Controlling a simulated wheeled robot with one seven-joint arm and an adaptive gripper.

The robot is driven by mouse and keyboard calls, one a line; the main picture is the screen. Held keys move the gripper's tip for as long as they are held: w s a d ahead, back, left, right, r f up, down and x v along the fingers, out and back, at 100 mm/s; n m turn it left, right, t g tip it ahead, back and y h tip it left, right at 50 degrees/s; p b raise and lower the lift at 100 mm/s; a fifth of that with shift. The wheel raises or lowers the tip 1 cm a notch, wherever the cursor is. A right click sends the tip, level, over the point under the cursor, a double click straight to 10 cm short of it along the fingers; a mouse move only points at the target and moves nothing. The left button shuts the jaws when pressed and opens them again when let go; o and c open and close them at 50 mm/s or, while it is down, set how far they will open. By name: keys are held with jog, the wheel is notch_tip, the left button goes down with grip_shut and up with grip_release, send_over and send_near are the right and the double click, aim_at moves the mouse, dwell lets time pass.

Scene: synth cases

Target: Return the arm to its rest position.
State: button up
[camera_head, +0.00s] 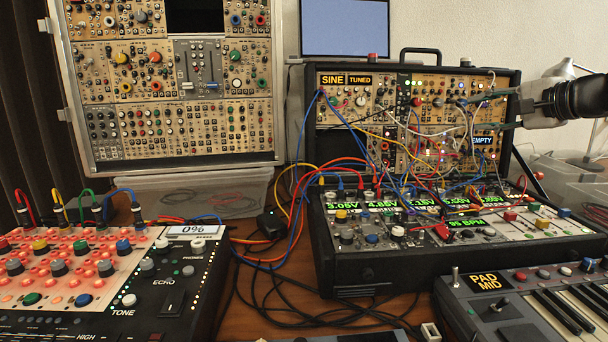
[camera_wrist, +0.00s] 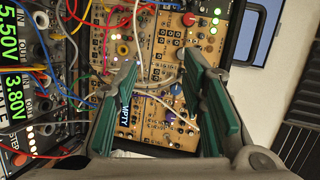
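My gripper (camera_head: 470,112) reaches in from the right in the head view, in front of the upright modular synth case (camera_head: 512,85). Its two green-padded fingers stand apart. In the wrist view my gripper (camera_wrist: 163,60) is open with nothing held between the fingers. Behind the fingers is the case's panel with knobs, lit lamps and patch cables. The "EMPTY" label (camera_head: 482,140) is just below the gripper in the head view. I cannot tell whether a fingertip touches the panel or a cable.
Many patch cables hang across the case and the lower console (camera_head: 350,270). A keyboard (camera_head: 500,305) is at front right, a red-lit sequencer (camera_head: 160,290) at front left. A tall rack (camera_head: 165,160) stands behind left. A lamp (camera_head: 565,70) and clear bins (camera_head: 580,190) are at right.

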jog(key=s+a+f+n+g+y, duration=0.1)
jog(key=s+a+f+n+g, duration=0.1)
jog(key=s+a, duration=0.45)
jog(key=s+a+f+n+g+y, duration=0.1)
jog(key=s+a+f+n+g, duration=0.2)
jog(key=a, duration=0.6)
jog(key=s+a+f+n+g+h, duration=0.1)
jog(key=s+a+f+n+g, duration=0.15)
jog(key=s+a, duration=0.35)
jog(key=s+a+f+n+g, duration=0.1)
jog(key=s+a+f+g, duration=0.2)
jog(key=s, duration=0.4)
jog(key=s+d+f+n+g+h, duration=0.15)
jog(key=s+f, duration=0.25)
jog(key=s, duration=0.4)
jog(key=s+d+f+n+g+h, duration=0.15)
jog(key=s+f, duration=0.25)
jog(key=s, duration=0.4)
jog(key=s+f+n+g+h, duration=0.1)
jog(key=s+f+h, duration=0.2)
jog(key=s+f, duration=0.35)
notch_tip(320, 180, up, 36)
jog(key=s+d+t+p, duration=0.1)
jog(key=t+p, duration=0.3)
jog(key=p, duration=2.8)
jog(key=shift+s+n+p, duration=0.3)
jog(key=shift+n, duration=0.15)
jog(key=shift+r+t, duration=0.1)
jog(key=shift+t, duration=0.15)
